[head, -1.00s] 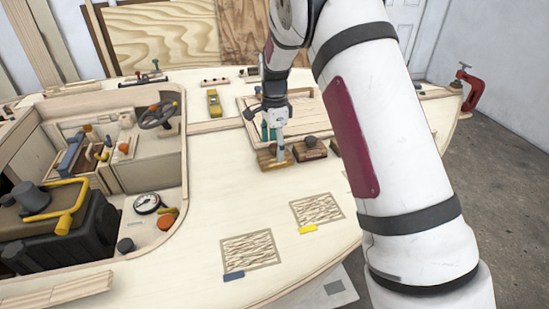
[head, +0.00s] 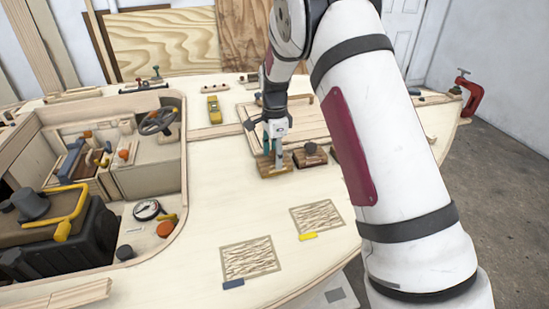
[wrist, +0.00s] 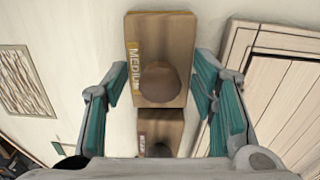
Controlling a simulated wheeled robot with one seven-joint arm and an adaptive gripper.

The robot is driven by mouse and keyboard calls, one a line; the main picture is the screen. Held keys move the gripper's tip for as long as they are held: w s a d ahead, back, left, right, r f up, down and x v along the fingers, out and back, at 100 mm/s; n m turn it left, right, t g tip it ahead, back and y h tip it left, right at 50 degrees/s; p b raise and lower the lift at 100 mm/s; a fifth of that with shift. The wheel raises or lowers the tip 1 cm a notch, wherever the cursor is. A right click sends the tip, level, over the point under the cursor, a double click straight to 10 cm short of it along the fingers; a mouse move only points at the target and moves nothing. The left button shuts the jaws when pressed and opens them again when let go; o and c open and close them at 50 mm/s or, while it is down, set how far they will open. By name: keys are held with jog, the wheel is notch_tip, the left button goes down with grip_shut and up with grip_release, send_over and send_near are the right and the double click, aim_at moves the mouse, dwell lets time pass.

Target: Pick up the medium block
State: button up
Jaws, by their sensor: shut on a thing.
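The medium block (wrist: 163,30) is a brown wooden block with a round knob and a yellow label reading MEDIUM, seen in the wrist view. In the head view the medium block (head: 266,168) is on the pale plywood deck, under my gripper (head: 279,157). My gripper (wrist: 166,72) is shut on the medium block, with teal fingers at its two sides. I cannot tell whether the block is clear of the deck. Fingers partly hide it in the head view.
A second knobbed block (head: 311,158) stands just right of it; it shows partly in the wrist view (wrist: 160,124). A framed panel (head: 304,118) lies behind. Textured patches (head: 250,258) mark the front deck. An open cockpit (head: 150,178) is at left, a red clamp (head: 473,98) at far right.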

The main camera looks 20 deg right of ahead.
aim_at(274, 152)
jog(key=shift+r, duration=0.7)
notch_tip(274, 152, up, 2)
jog(key=shift+r, duration=0.1)
jog(key=s+d+r+p, duration=0.1)
jog(key=s+d, duration=0.1)
jog(key=s, duration=1.4)
jog(key=shift+r, duration=0.15)
jog(key=o, duration=0.4)
jog(key=shift+c, duration=0.6)
